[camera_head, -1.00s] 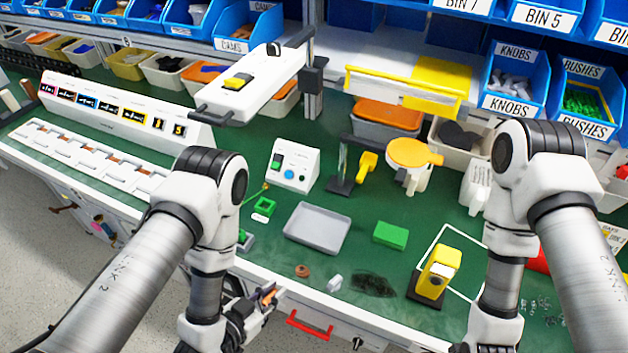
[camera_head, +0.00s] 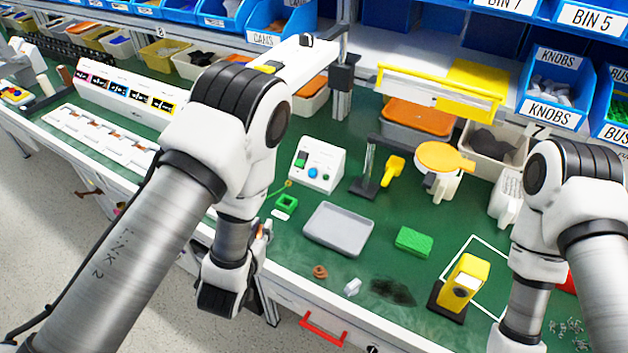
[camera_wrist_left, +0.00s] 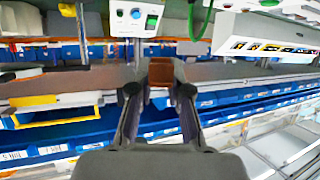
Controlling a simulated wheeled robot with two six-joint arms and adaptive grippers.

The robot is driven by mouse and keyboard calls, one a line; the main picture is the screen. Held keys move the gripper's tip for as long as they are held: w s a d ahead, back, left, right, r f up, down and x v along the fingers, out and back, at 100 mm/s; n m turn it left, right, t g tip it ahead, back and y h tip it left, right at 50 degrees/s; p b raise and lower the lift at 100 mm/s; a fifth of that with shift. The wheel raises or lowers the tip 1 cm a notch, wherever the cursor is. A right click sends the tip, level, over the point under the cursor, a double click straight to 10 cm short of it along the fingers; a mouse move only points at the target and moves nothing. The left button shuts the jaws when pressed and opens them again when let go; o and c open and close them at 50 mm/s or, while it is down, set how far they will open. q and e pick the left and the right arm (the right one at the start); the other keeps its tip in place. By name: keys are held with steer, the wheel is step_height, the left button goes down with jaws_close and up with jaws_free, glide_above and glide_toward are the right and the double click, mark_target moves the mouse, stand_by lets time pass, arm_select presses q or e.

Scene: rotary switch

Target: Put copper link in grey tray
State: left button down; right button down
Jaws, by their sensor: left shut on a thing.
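The copper link (camera_wrist_left: 161,80) shows as a brown-orange piece between the fingertips of my left gripper (camera_wrist_left: 159,92) in the left wrist view. That gripper is shut on it. In the head view the left gripper (camera_head: 262,238) is at the table's front edge, partly hidden behind my own wrist, and only a sliver of orange shows there. The grey tray (camera_head: 339,229) lies flat and empty on the green table, to the right of the left gripper and apart from it. My right arm comes down at the right, with its gripper out of the frame.
A brown ring (camera_head: 320,271) and a white piece (camera_head: 352,287) lie in front. A yellow device (camera_head: 463,282) stands farther right.

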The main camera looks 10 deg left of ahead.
arm_select(q)
steer(key=shift+w+d+r, duration=0.1)
steer(key=shift+d+r, duration=0.05)
steer(key=shift+r, duration=0.1)
steer(key=s+d+f+m+g+h+p, duration=0.2)
steer(key=s+d+m+h, duration=0.35)
steer(key=d+h, duration=0.2)
steer(key=s+f+p, duration=0.1)
steer(key=s+f, duration=0.5)
steer(key=s, duration=0.1)
steer(key=shift+f+y+p, duration=0.2)
steer(key=shift+y+p, duration=0.1)
steer(key=shift+y, duration=0.05)
steer(key=shift+d+m, duration=0.1)
steer(key=shift+m, duration=0.15)
